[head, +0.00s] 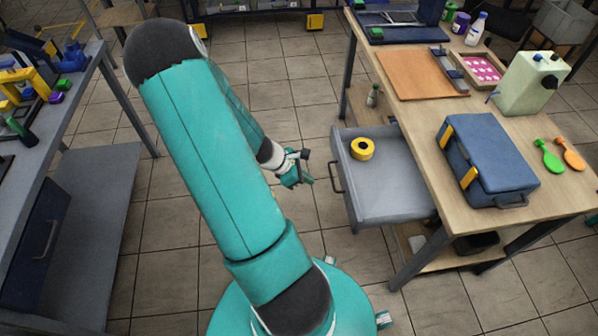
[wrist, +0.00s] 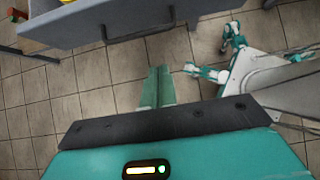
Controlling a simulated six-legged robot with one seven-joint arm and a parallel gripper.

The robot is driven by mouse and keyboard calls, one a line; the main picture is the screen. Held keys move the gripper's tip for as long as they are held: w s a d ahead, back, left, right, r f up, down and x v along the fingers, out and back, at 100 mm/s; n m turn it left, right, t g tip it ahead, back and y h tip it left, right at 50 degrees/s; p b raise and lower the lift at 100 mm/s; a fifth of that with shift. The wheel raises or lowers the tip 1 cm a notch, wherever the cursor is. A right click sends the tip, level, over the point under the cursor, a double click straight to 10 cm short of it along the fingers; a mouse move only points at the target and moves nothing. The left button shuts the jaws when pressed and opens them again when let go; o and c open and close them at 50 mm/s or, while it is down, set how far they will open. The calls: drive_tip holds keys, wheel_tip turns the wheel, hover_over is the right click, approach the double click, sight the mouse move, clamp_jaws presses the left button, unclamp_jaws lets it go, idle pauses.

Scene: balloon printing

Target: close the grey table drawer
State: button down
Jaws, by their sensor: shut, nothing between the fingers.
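The grey table drawer (head: 385,185) is pulled out from the wooden table (head: 480,130), with its handle (head: 337,176) on the left side of its front. A yellow tape roll (head: 362,149) lies inside it. In the wrist view the drawer front (wrist: 135,20) shows at the top, with part of its handle below its edge. My gripper (head: 308,168) is to the left of the drawer front, apart from it. In the wrist view its fingers (wrist: 158,85) are together and empty, pointing toward the drawer front with floor visible between.
The table holds a blue toolbox (head: 487,155), a light green canister (head: 530,82), an orange-brown board (head: 420,74) and green and orange paddles. A grey workbench (head: 40,110) with a dark drawer stands at the left.

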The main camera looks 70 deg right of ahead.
drive_tip(key=s+d+f, duration=0.3)
drive_tip(key=s, duration=0.2)
drive_tip(key=shift+d, duration=0.1)
idle(0.4)
